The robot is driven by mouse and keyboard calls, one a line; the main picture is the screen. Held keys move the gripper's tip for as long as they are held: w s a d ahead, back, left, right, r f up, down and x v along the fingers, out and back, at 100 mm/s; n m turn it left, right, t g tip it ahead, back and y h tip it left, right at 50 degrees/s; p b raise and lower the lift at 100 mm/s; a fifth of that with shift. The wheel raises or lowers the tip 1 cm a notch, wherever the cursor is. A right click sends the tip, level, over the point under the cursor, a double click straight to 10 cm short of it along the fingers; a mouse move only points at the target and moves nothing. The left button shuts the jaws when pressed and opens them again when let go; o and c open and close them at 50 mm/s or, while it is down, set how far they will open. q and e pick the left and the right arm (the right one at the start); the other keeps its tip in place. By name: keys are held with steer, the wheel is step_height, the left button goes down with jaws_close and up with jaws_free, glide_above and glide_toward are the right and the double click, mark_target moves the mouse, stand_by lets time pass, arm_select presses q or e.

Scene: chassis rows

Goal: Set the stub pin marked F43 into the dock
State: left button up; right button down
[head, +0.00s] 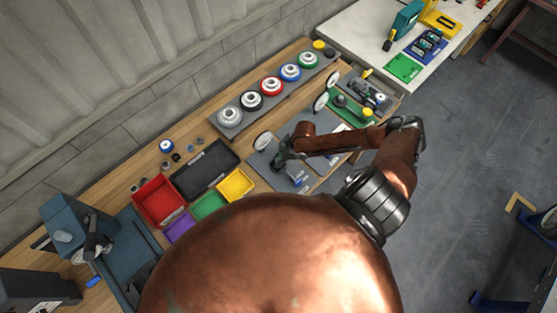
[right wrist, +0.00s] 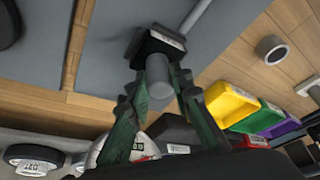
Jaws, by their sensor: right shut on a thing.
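My right gripper (head: 281,160) is over the grey panel (head: 262,164) in the middle of the bench, with its arm reaching in from the right. In the right wrist view my right gripper (right wrist: 160,62) has its green fingers shut on a stub pin (right wrist: 181,80), a grey cylinder with a dark block-shaped end. A pale label shows on the dark end, but I cannot read its marking. The pin appears against the grey panel; I cannot tell whether they touch. I cannot single out the dock with certainty. My left gripper is not in view.
A rack of coloured ring-shaped parts (head: 230,117) stands behind. A black tray (head: 204,170) and red (head: 158,200), yellow (head: 236,184), green and purple bins lie left. A green fixture (head: 349,108) is to the right. My own arm hides part of the bench.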

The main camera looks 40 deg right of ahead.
steer(key=shift+w, duration=0.1)
stand_by(0.4)
steer(key=c, duration=1.7)
jaws_free()
steer(key=shift+o, duration=0.2)
steer(key=v, duration=1.2)
